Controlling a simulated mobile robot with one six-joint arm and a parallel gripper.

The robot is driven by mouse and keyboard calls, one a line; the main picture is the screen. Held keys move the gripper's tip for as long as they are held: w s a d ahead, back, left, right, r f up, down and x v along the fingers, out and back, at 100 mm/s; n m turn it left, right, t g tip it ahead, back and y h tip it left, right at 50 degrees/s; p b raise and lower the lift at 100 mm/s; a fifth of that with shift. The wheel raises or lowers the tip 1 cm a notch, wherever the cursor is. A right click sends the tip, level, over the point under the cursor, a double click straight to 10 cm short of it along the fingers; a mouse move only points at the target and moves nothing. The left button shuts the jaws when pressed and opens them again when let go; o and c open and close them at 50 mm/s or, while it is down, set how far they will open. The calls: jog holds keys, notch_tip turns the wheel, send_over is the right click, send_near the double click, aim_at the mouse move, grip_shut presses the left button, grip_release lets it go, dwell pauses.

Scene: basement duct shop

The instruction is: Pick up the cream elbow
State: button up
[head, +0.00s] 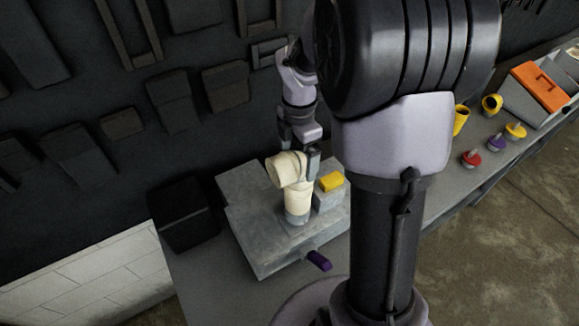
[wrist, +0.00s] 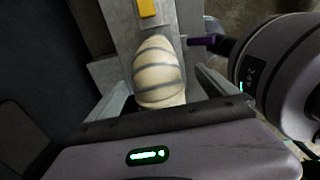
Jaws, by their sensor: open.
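The cream elbow (head: 297,200) is a banded, bent duct piece. It stands upright on a grey metal fixture (head: 258,260), with its upper mouth turned to the left. My gripper (head: 299,153) is open at the top of the elbow, and one dark finger shows beside its right side. In the wrist view the elbow (wrist: 158,72) lies between the two spread fingers of my gripper (wrist: 160,86), with a gap on each side. Its lower end is hidden there by my gripper body. I cannot tell whether either finger touches it.
A yellow block (head: 331,181) sits on a grey box just right of the elbow. A purple handle (head: 319,260) sticks out from the fixture's front. A black box (head: 187,213) stands left. Red (head: 472,158), purple and yellow knobbed pieces and an orange-topped box (head: 540,86) stand farther along the bench.

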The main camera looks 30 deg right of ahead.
jog(key=f, duration=0.6)
jog(key=shift+w+a+f, duration=0.25)
jog(key=shift+a+f, duration=0.05)
jog(key=shift+a, duration=0.05)
jog(key=shift+w+a+f, duration=0.1)
jog(key=shift+w+f, duration=0.05)
jog(key=shift+f, duration=0.05)
jog(key=shift+c, duration=0.3)
jog(key=shift+r, duration=0.1)
jog(key=c, duration=1.6)
